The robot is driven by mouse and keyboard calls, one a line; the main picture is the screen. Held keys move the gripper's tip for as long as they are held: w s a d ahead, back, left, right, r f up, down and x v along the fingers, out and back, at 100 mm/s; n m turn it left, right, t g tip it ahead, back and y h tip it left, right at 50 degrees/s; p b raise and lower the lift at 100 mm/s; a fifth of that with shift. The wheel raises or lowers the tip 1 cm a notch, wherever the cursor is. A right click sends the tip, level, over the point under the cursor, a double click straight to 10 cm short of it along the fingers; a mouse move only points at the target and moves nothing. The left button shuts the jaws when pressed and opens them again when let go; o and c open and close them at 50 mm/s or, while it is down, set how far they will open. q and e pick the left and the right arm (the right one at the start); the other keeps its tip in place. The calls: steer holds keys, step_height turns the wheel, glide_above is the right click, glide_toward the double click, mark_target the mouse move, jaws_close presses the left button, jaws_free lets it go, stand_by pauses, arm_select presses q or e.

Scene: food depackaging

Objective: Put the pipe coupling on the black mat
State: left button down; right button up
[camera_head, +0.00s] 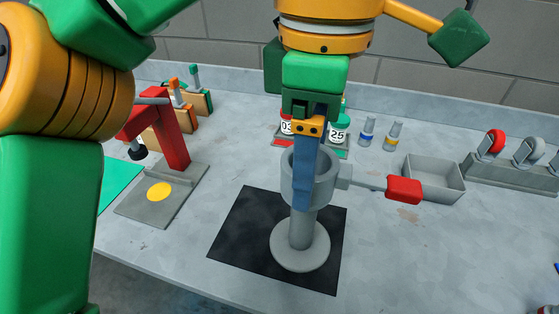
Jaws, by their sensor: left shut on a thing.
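The pipe coupling, as I take it, is a grey piece with a wide, open-topped collar (328,178), a narrower stem and a round flange (300,256). A side rod with a red grip (404,190) sticks out to the right. It looks upright. The flange appears over the black mat (237,240); I cannot tell whether it touches. My left gripper (303,190) comes down from above, its blue fingers shut on the collar. They hide part of the collar's front wall and the upper stem. My right gripper is not in view.
A red stand (165,135) on a grey plate with a yellow disc (159,192) is to the left. A grey open bin (434,178) is to the right, with a rack of round-topped pieces (525,160) beyond. Numbered jars (339,132) stand behind.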

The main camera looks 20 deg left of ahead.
arm_select(q)
steer(key=w+a+f, duration=0.8)
steer(key=f, duration=0.3)
steer(key=shift+w+f+b, duration=0.25)
steer(key=shift+f+b, duration=0.1)
steer(key=shift+f, duration=0.05)
steer(key=shift+f, duration=0.1)
jaws_free()
steer(key=shift+s, duration=0.1)
